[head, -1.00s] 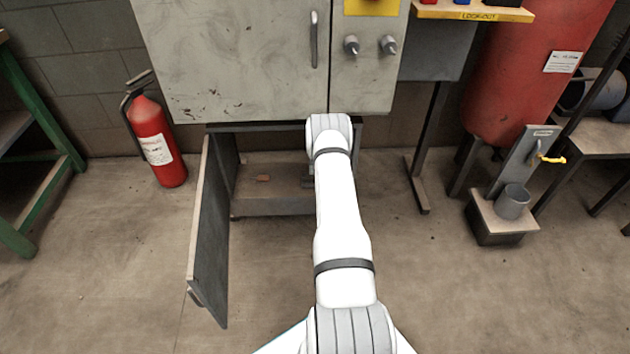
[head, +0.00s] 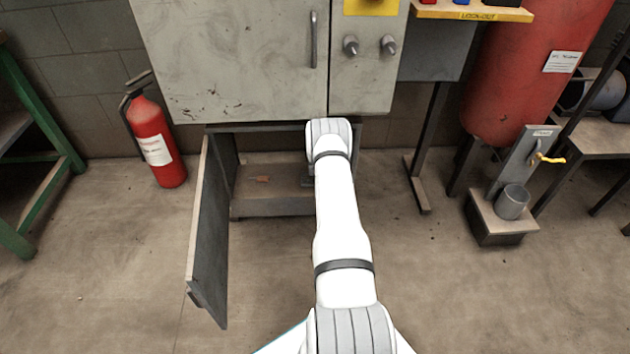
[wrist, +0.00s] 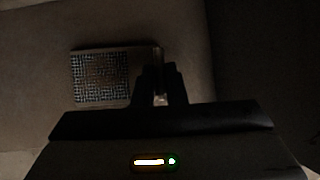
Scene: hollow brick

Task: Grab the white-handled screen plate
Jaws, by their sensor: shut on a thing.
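The screen plate (wrist: 100,78) shows in the dark wrist view as a flat piece with a square mesh panel at its left. A pale upright strip at its right end, seemingly the handle (wrist: 158,58), sits at the fingertips. My gripper (wrist: 161,70) is shut on the plate at this handle end, and the mesh part sticks out to the left. The fingers hide part of the handle. In the head view my arm hides the gripper, which is inside the open lower compartment.
The grey cabinet (head: 230,60) hangs low over the compartment. Its open door (head: 208,235) stands out at the left of my arm. A red extinguisher (head: 152,140) stands further left, and a pedestal with a cup (head: 512,203) at the right. The floor in front is clear.

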